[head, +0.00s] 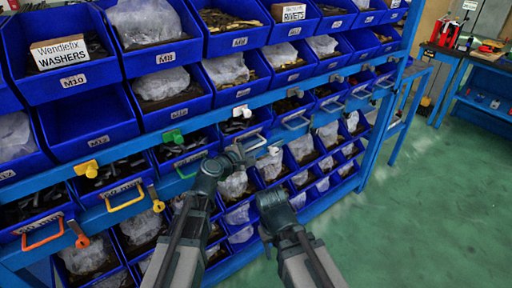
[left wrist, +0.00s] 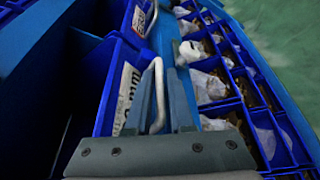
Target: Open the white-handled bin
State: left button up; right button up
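The bin looks pushed in. My left gripper (head: 238,156) is at its front, partly hiding it. In the left wrist view the white handle (left wrist: 156,95) lies between the fingers of my left gripper (left wrist: 163,90). Whether they press on it I cannot tell. My right gripper (head: 272,203) is lower and to the right, in front of lower bins; its fingers are not clear.
An orange handle (head: 42,236) and a yellow handle (head: 125,200) are on bins to the left. A white latch piece (head: 271,152) is close to the right of my left gripper. Bins fill the rack above and below. The green floor (head: 420,210) is clear to the right.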

pick_arm(q)
grip_shut()
dwell(1.1)
